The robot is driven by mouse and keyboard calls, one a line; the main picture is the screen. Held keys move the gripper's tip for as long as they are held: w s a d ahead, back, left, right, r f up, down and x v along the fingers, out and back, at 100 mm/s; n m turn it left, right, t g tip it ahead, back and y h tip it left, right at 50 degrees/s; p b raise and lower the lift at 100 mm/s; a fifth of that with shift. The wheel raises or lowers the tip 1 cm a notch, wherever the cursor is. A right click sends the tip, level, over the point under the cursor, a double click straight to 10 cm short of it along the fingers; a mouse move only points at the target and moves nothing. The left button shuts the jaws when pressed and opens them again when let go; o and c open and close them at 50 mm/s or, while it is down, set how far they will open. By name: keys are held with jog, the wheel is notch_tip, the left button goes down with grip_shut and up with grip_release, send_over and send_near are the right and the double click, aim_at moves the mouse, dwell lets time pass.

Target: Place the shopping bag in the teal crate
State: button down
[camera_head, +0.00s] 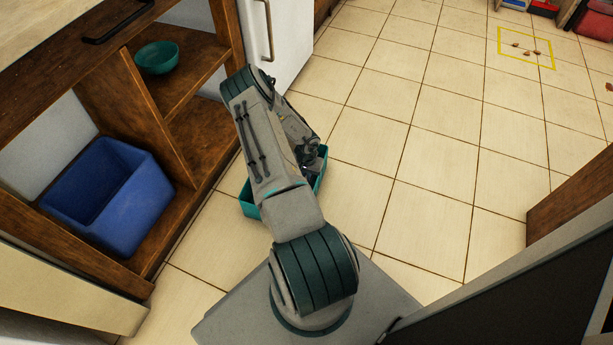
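The teal crate (249,208) stands on the tiled floor, and my arm covers most of it. Its right wall shows beside my wrist. My gripper (311,166) points down at the crate's right part, at or inside its opening. The fingers are too small and dark to tell whether they are open or shut. I cannot make out a shopping bag anywhere. Something dark shows at the gripper's end, but I cannot tell if it is the bag or part of the gripper.
A blue bin (115,200) sits in the lower shelf at left, with a teal bowl (157,57) on the shelf above. A white cabinet (290,40) stands behind. The floor to the right is open, with a yellow-outlined square (526,66) holding small bits.

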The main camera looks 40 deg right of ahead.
jog(key=shift+f, duration=0.2)
jog(key=c, duration=1.6)
grip_release()
jog(key=shift+c, duration=0.2)
jog(key=shift+r, duration=0.1)
